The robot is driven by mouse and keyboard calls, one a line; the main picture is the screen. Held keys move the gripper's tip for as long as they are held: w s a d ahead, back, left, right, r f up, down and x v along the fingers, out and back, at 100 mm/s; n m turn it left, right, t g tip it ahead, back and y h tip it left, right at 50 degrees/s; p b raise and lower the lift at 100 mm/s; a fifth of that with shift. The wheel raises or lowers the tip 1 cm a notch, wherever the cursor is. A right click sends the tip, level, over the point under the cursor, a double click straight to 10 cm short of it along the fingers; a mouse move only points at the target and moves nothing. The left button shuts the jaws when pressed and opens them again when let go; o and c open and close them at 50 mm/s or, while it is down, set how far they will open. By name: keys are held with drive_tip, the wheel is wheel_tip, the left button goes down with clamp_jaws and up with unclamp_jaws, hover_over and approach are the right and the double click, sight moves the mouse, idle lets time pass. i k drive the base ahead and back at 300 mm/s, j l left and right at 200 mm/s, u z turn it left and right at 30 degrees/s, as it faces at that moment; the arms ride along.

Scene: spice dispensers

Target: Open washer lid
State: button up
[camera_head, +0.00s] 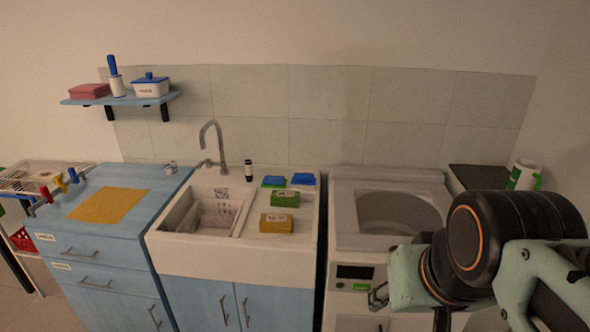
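The white washer (345,236) stands right of the sink unit, with a dark display and a green mark on its front panel. Its top has a large rounded grey area (398,211), seen as a lid window or a drum opening. I cannot tell whether a clear lid covers it. My gripper (378,297) is in front of the washer's front panel, below the top's front edge. Its fingers are small and seen from the side, so their opening is unclear. My arm hides the washer's right front part.
A sink (208,212) with a tap is left of the washer, with green and yellow sponges (276,222) on its ledge. A blue cabinet (113,232) with a yellow cloth stands further left. A white and green bottle (523,176) is at the back right. A wall shelf (118,99) hangs above.

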sight(348, 238)
drive_tip(key=i+j+u, duration=0.1)
drive_tip(key=u, duration=0.3)
drive_tip(key=z, duration=1.1)
drive_tip(key=i+l+u, duration=0.1)
drive_tip(key=i+u, duration=0.25)
drive_tip(key=i+l+u, duration=0.15)
drive_tip(key=u, duration=0.15)
drive_tip(key=i+j+z, duration=0.1)
drive_tip(key=i+j, duration=0.05)
drive_tip(key=j, duration=0.05)
